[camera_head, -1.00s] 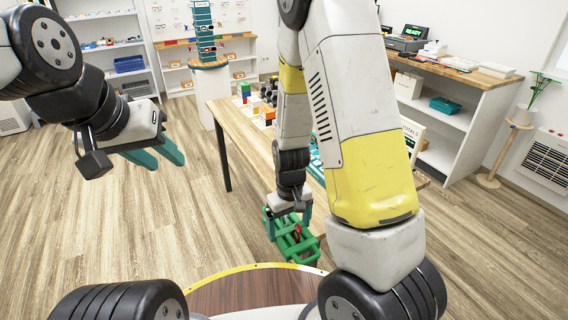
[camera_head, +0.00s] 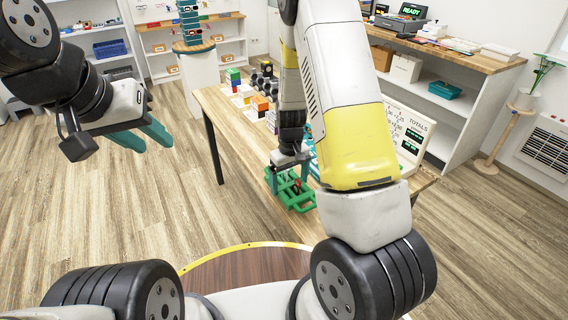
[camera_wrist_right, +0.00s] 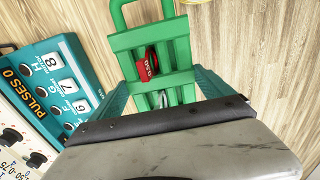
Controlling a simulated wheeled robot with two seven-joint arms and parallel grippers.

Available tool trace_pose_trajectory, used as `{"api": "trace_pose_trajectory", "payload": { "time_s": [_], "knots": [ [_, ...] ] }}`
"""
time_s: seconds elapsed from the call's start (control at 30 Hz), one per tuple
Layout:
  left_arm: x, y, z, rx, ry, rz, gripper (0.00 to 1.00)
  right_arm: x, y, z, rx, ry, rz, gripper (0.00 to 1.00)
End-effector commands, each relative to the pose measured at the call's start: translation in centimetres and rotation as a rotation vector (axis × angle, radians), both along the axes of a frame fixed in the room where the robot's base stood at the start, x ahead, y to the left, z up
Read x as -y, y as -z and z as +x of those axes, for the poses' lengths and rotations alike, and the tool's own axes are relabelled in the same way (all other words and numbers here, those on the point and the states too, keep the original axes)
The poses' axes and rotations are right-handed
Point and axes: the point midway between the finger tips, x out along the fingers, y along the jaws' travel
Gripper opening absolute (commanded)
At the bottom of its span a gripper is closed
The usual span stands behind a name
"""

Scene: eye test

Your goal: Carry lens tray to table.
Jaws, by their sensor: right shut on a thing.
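The green lens tray (camera_head: 297,201), an open frame with bars and a loop handle, hangs at the near edge of the wooden table (camera_head: 222,114) in the head view. My right gripper (camera_head: 288,180) is shut on it. In the right wrist view the tray (camera_wrist_right: 151,40) sits between my fingers, with a red piece (camera_wrist_right: 148,66) in it and floor planks behind it. Whether any of it is over the tabletop I cannot tell. My left gripper (camera_head: 154,143) is open and empty at the left, above the floor. My right arm hides part of the table.
Coloured blocks (camera_head: 240,92) stand at the table's far end. A white totals panel (camera_head: 408,138) stands at its right. A teal numbered box (camera_wrist_right: 55,85) lies left of the tray in the wrist view. Floor left of the table is clear.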

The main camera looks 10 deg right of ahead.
Motion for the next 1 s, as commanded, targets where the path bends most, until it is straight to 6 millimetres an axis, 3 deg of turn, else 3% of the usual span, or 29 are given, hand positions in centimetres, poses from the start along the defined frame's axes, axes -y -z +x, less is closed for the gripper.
{"api": "trace_pose_trajectory", "payload": {
  "time_s": [0.1,0.27,0.37,0.63,0.97,1.0],
  "knots": [
    [0.0,0.0,0.0,0.000,0.000,0.000,0.36,1.2,0.3,2.6,0.002,0.003,0.000,0.40],
    [0.0,0.0,0.0,0.000,0.000,0.000,0.36,1.9,0.4,4.3,0.001,0.001,-0.001,0.40],
    [0.0,0.0,0.0,0.000,0.000,0.000,0.36,2.0,0.7,4.5,-0.001,0.000,0.000,0.40],
    [0.0,0.0,0.0,0.000,0.000,0.000,0.36,2.0,3.9,4.4,-0.003,0.000,-0.001,0.40],
    [0.0,0.0,0.0,0.000,0.000,0.000,0.36,2.0,4.2,4.5,0.000,0.000,0.000,0.40],
    [0.0,0.0,0.0,0.000,0.000,0.000,0.36,2.0,4.3,4.5,0.000,0.000,0.000,0.93]
  ]
}}
